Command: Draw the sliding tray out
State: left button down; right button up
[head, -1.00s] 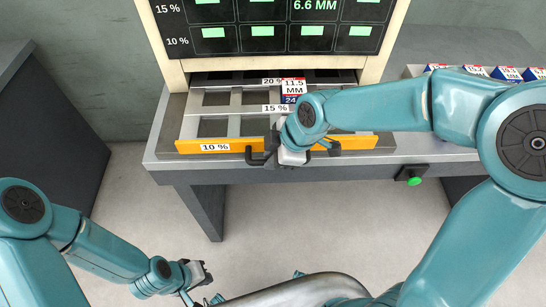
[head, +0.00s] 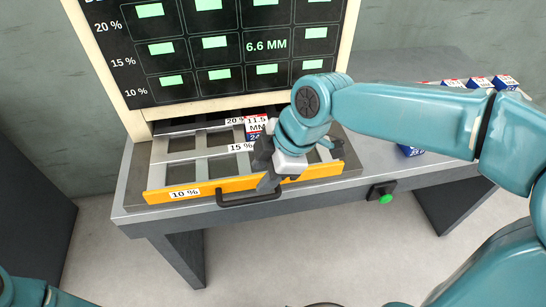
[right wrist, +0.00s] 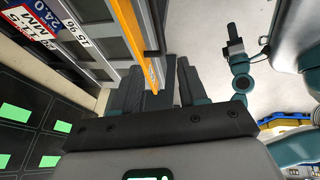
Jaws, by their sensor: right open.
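The sliding tray has a yellow front (head: 210,187) marked 10 %, grey slots behind it, and a black bar handle (head: 248,200). It stands partly out from under the screen panel. My right gripper (head: 268,183) is open at the right part of the handle, partly hiding the front; I cannot tell whether it touches the handle. In the right wrist view its dark fingers (right wrist: 160,85) are apart, with the yellow front edge (right wrist: 138,40) near the gap. Only part of my left arm shows at the head view's lower left; what seems its gripper (right wrist: 235,42) shows small in the wrist view.
A red, white and blue box (head: 257,130) marked 11.5 MM stands in the tray. Several similar boxes (head: 480,83) line the right back of the grey table (head: 375,180), and a blue one (head: 410,151) shows beneath my arm. A green button (head: 386,199) is on the table's front.

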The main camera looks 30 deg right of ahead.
jog(key=shift+v, duration=2.2)
